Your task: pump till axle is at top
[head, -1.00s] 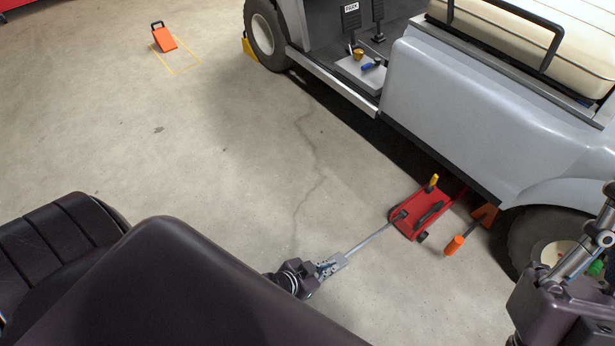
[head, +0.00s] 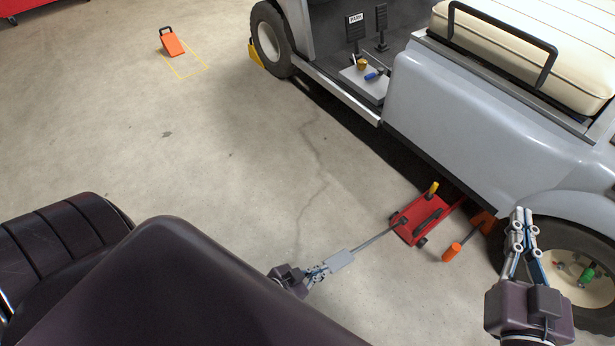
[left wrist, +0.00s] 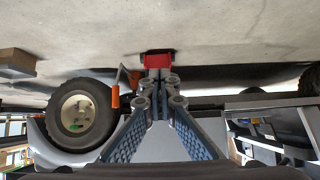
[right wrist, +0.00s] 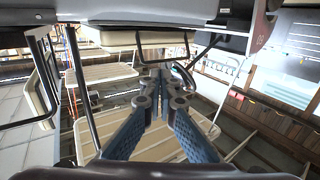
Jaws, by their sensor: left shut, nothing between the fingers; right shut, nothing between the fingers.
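The red floor jack (head: 418,222) stands on the floor at the cart's side, partly under the body. Its long handle (head: 378,236) slants low toward me and ends in a grey grip (head: 339,261). My left gripper (head: 322,270) is shut, its tips at the grey grip; I cannot tell whether they touch. In the left wrist view the shut fingers (left wrist: 160,85) point toward the red jack (left wrist: 158,62). My right gripper (head: 523,213) is shut and empty, pointing up in front of the rear wheel (head: 560,262). The axle is hidden under the grey cart (head: 470,130).
An orange chock (head: 172,44) lies by a yellow floor outline. A yellow chock (head: 256,55) is at the front wheel. Tools lie on the cart's step. The floor left of the jack is clear.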

